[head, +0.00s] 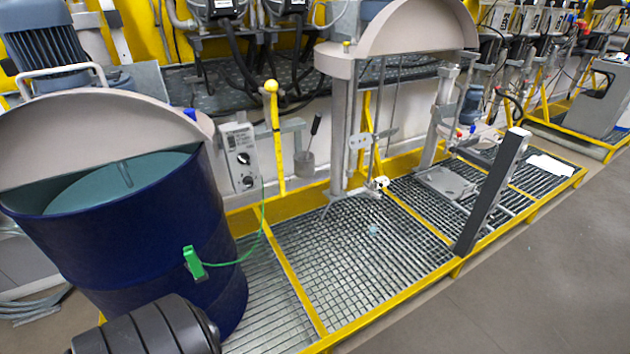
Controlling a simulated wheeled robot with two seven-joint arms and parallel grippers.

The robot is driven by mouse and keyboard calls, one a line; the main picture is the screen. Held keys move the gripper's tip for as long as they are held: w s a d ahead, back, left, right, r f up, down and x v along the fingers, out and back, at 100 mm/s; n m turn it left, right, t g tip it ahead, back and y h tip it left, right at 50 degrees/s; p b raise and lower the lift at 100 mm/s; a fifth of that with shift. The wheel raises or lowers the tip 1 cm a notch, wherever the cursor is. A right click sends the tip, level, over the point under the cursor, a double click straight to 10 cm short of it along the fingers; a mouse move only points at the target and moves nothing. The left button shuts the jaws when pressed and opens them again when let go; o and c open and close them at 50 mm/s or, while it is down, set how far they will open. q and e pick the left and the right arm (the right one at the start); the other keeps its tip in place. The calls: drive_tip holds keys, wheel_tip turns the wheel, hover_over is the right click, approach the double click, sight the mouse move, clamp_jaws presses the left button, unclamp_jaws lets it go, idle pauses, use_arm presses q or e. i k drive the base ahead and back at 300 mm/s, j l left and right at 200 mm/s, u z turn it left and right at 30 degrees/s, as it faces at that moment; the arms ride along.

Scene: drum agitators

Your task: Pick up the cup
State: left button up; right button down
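A small grey cup-like vessel (304,163) with a black-tipped handle rising from it is against the wall at the back, just right of the yellow post. It looks upright; its inside and how it is held up are too small to tell. Neither of my grippers can be made out in the head view, and nothing is touching the cup.
A large blue drum (130,235) with a half-open lid stands at left, a green clamp (194,263) and cable on it. A yellow-framed grating (345,260) fills the middle. A dark slanted post (490,190) stands at its front edge. Open floor (540,270) lies at right.

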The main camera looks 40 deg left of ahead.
sight(373, 227)
drive_tip(key=i+l+u, duration=0.1)
drive_tip(key=u, duration=2.65)
drive_tip(key=z, duration=1.85)
drive_tip(key=u, duration=0.25)
drive_tip(key=i+l+u, duration=0.3)
drive_tip(key=l+u, duration=0.25)
drive_tip(key=i+l+u, duration=0.1)
drive_tip(key=l+u, duration=0.2)
drive_tip(key=l, duration=0.2)
drive_tip(key=i+l+u, duration=0.1)
drive_tip(key=l+u, duration=0.15)
drive_tip(key=l, duration=0.15)
